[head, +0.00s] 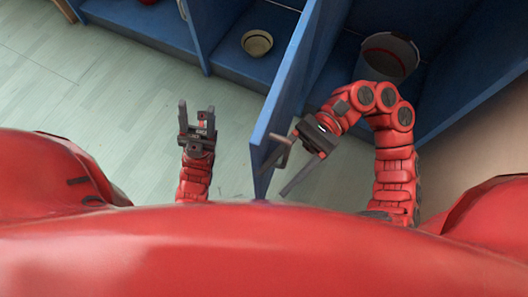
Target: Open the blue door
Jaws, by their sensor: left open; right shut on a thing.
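The blue door (290,95) stands swung out from the blue cabinet, seen nearly edge-on, with open compartments visible on both sides of it. My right gripper (287,162) is at the right side of the door near its free end. It is shut on what looks like the door's handle (279,150), a small brownish bar; the exact contact is hard to make out. My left gripper (197,112) is open and empty over the floor, left of the door and apart from it.
The blue cabinet (240,70) runs across the top. A small bowl (257,42) sits in a compartment left of the door. A grey bucket (388,57) stands in the compartment to the right, behind my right arm. The pale wood floor (90,90) at left is clear.

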